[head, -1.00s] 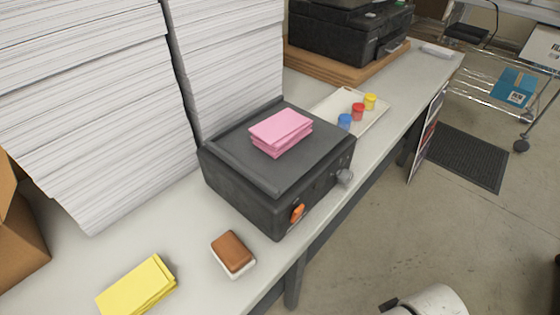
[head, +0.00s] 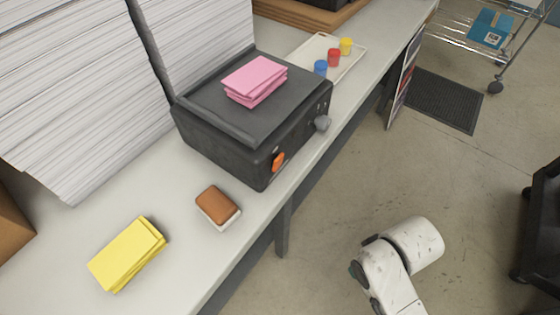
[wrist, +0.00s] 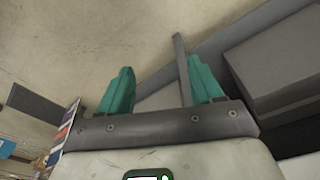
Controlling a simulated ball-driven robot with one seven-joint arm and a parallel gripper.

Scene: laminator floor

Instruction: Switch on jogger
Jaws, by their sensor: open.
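The jogger (head: 223,141) is a dark grey box on the white table, with a stack of pink paper (head: 254,80) on its top. Its front side carries an orange switch (head: 278,161) and a grey knob (head: 322,123). The switch's setting cannot be told. In the wrist view my gripper (wrist: 160,88) has two teal fingers spread apart with nothing between them. In the head view the gripper is not seen; only part of my white arm shows at lower right, apart from the table.
A yellow paper stack (head: 128,253) and a brown-topped block (head: 218,207) lie left of the jogger. Tall white paper stacks (head: 75,95) stand behind. A tray (head: 341,66) holds blue, red and yellow pots. A dark cart (head: 540,225) stands at right; the floor between is open.

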